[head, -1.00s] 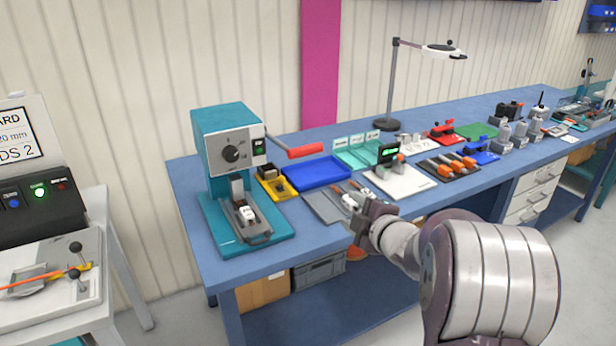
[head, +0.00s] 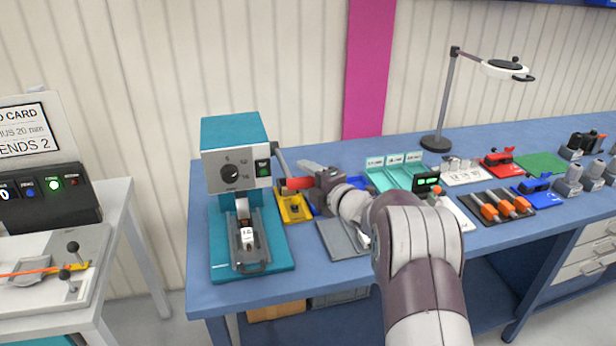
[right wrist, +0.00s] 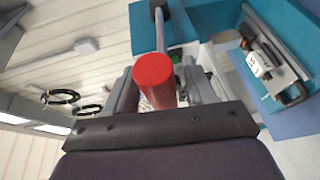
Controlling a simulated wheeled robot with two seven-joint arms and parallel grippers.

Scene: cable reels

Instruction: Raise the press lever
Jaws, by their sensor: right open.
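The teal press (head: 235,135) stands at the left end of the blue bench. Its lever arm comes off the right side and ends in a red handle (head: 298,183), partly hidden by my gripper. My right gripper (head: 315,182) is at the handle. In the right wrist view the red handle (right wrist: 155,80) is seen end-on, between the two open fingers of my right gripper (right wrist: 160,92); contact cannot be told. A small white part (head: 247,236) sits in the fixture under the press head. My left gripper is not in view.
A yellow tray (head: 293,207) lies right of the press, close under my gripper. A grey mat (head: 338,240), teal bins (head: 385,180) and a lamp (head: 437,140) are further right. A side table with a control box (head: 40,200) stands at the left.

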